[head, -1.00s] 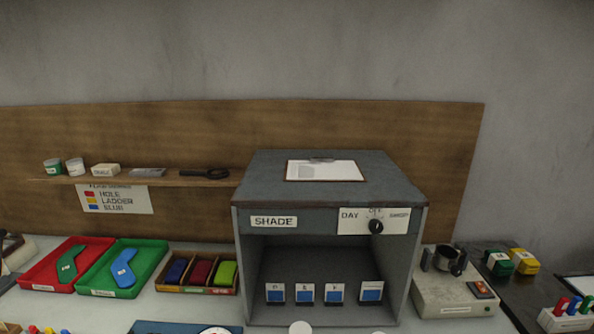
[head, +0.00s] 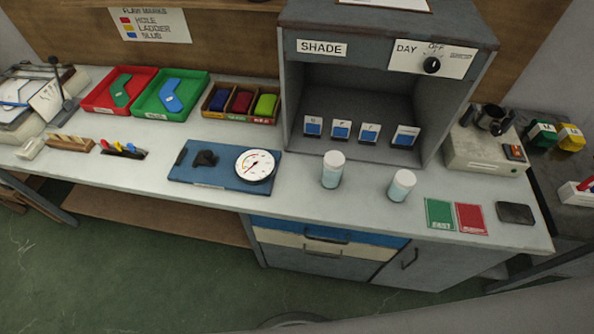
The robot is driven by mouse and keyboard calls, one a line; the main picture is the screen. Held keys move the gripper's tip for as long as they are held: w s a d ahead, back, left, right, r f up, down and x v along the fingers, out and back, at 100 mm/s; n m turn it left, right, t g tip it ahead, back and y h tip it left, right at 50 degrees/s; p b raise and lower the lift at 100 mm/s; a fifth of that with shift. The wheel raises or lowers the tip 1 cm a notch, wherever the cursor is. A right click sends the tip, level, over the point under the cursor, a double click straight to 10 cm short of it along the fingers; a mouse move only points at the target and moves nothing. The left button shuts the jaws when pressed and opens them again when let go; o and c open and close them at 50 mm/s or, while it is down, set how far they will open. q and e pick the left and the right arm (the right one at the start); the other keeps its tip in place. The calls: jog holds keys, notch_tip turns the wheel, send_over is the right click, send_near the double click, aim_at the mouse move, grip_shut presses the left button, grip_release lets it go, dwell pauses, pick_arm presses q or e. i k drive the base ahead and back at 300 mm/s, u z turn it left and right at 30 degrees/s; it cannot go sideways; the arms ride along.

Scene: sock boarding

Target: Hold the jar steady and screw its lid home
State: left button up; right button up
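Two small jars stand upright on the light grey bench in front of the shade box. The left jar (head: 333,169) is pale blue with a white lid (head: 335,157) on top. The right jar (head: 402,186) is similar, with a white lid (head: 405,177) on top. I cannot tell from here whether either lid is loose or tight. Neither of my grippers shows in the head view, and nothing touches the jars.
The grey shade box (head: 290,100) stands behind the jars, with several small blue-fronted cards inside. A blue board with a dial gauge (head: 255,166) lies left of the jars. Green (head: 439,213) and red cards (head: 471,218) lie to the right. Bench (head: 300,203) is clear around the jars.

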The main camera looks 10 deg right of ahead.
aim_at(330, 179)
jog(key=u, duration=2.15)
jog(key=k, duration=1.5)
jog(key=z, duration=1.55)
